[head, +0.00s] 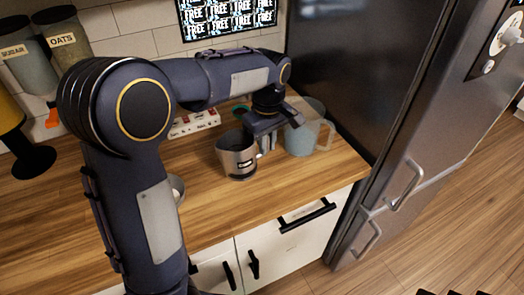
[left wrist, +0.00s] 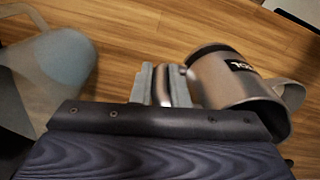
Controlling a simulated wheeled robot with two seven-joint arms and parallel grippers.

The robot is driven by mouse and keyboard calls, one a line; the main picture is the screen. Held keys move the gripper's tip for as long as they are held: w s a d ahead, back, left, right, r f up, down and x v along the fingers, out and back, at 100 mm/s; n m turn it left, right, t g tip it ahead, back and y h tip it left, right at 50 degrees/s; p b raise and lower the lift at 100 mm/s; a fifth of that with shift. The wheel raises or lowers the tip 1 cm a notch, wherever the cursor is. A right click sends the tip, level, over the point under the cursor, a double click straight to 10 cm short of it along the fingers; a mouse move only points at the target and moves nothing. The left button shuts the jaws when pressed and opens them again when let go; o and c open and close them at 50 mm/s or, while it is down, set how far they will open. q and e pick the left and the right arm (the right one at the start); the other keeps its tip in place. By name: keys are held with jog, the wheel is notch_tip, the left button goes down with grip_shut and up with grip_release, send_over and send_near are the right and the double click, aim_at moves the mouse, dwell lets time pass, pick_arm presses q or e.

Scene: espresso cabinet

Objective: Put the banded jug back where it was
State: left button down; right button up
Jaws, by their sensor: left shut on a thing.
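The banded jug (head: 238,158) is a steel jug with a dark rim and a small black label, upright over the middle of the wooden counter. My left gripper (head: 266,137) comes down on its right side, shut on its handle. In the left wrist view the fingers (left wrist: 168,88) close around a shiny metal strip beside the jug (left wrist: 232,82). Whether the jug's base touches the counter or hangs just above it I cannot tell. My right gripper is not in view.
A clear pitcher (head: 301,141) with bluish contents stands close right of my gripper. A pale bowl (head: 178,187) is partly hidden behind my arm. The fridge (head: 345,85) bounds the right side. The front counter is clear.

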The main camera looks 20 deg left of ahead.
pick_arm(q)
jog(key=shift+w+a+f+p, duration=0.15)
jog(key=shift+w+a+f, duration=0.4)
jog(key=shift+f, duration=0.95)
jog(key=shift+w+a+f+p, duration=0.15)
jog(key=shift+w+a+f, duration=0.15)
jog(key=shift+w+f, duration=0.85)
jog(key=shift+w+a+f+p, duration=0.15)
jog(key=shift+w+a+f, duration=0.2)
jog(key=shift+f, duration=1.45)
jog(key=shift+f, duration=0.2)
jog(key=c, duration=1.4)
grip_release()
jog(key=shift+r, duration=0.1)
